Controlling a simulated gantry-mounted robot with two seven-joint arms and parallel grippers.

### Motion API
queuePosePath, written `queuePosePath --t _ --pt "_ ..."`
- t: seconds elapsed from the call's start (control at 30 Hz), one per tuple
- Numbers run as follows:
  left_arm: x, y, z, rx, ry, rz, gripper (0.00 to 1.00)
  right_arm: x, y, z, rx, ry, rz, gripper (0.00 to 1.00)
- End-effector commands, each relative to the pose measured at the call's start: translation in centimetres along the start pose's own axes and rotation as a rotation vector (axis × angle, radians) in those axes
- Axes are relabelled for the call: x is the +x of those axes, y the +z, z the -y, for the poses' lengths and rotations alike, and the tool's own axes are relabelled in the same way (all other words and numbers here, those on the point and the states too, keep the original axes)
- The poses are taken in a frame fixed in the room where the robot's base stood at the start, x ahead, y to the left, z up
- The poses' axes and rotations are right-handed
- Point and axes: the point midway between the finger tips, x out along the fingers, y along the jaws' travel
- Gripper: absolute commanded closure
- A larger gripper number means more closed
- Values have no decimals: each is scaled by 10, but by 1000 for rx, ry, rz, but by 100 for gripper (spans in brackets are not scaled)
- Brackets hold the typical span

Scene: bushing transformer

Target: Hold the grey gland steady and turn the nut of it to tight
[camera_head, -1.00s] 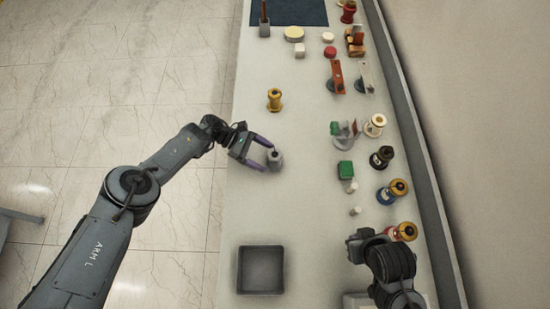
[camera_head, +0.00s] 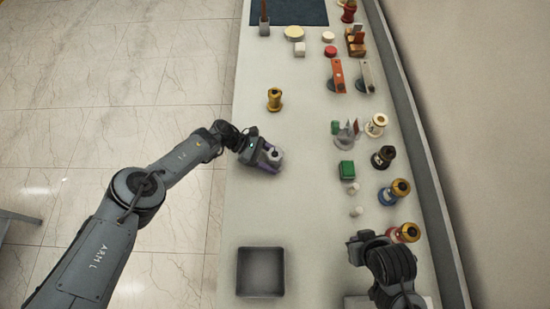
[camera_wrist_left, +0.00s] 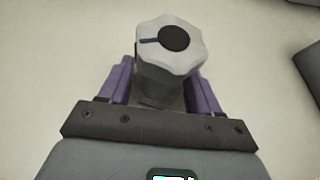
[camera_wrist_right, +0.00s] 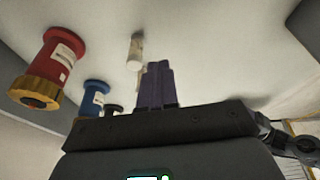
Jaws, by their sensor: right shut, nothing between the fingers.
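The grey gland (camera_head: 273,155) stands upright on the table, with a light grey lobed nut (camera_wrist_left: 172,45) on top. The nut has a black centre and a dark mark on one lobe. My left gripper (camera_head: 269,160) is low around the gland, its purple fingers on either side of the body below the nut, as the left wrist view (camera_wrist_left: 160,88) shows. Whether the fingers press on it cannot be told. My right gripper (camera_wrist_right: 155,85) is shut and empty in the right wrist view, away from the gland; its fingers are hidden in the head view.
A yellow-topped post (camera_head: 274,99) stands beyond the gland. A grey tray (camera_head: 240,272) lies at the near left. A green block (camera_head: 346,169), small white pieces (camera_head: 356,211) and several coloured bushings (camera_head: 383,157) line the right side. The table between gland and tray is clear.

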Motion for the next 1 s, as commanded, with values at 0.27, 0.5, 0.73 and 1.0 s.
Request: queuePosePath --t 0.27,0.5,0.73,1.0 --pt "0 0 0 0 0 0 55 0 -6 2 -19 -2 -15 77" --pt "0 0 0 0 0 0 55 -2 -55 35 -293 -14 -160 40" --pt "0 0 0 0 0 0 55 -11 -125 110 -882 6 -431 21" --pt "0 0 0 0 0 0 55 -16 -174 188 -1630 106 -696 21"
